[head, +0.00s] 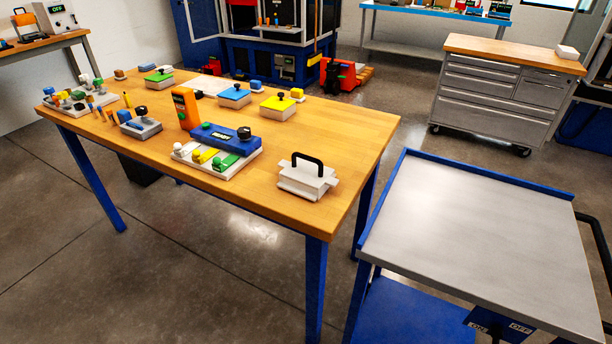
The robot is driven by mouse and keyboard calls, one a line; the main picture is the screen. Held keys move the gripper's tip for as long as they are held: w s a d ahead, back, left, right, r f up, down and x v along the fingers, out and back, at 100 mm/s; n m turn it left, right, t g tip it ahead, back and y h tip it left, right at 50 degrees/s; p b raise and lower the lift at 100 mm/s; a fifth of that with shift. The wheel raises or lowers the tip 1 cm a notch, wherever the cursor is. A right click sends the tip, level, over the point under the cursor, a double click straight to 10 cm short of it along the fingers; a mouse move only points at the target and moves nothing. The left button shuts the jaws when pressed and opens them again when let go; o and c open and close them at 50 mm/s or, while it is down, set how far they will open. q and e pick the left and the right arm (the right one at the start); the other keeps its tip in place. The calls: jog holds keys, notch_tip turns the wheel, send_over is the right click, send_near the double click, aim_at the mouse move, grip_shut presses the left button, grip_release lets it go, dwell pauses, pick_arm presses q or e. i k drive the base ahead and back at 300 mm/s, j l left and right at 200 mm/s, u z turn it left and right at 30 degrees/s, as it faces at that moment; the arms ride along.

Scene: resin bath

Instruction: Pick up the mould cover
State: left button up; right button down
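A white block-shaped piece with a black arched handle, which looks like the mould cover (302,183), lies near the front right corner of the wooden table (345,140). Its handle stands upright, and flat white tabs stick out at its sides. I cannot tell whether it rests on a separate mould part. Smaller blocks with black knobs also stand on the table: a green-topped one (160,83), a blue-topped one (233,100) and a yellow-topped one (279,110). Neither of my grippers is in view.
Left of the white piece is a white tray (223,170) with coloured parts and a blue device (220,134). An orange device (185,108) stands behind. A grey-topped cart (470,240) with blue rims stands at the right. The table's right end is mostly clear.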

aim_at(306, 176)
jog(key=i+j+z, duration=0.15)
jog(key=j, duration=0.25)
jog(key=i+j+z, duration=0.15)
jog(key=j, duration=0.2)
jog(key=i+j+z, duration=0.2)
jog(key=j, duration=0.25)
jog(key=i+j+z, duration=0.15)
jog(key=j, duration=0.25)
jog(key=k, duration=0.05)
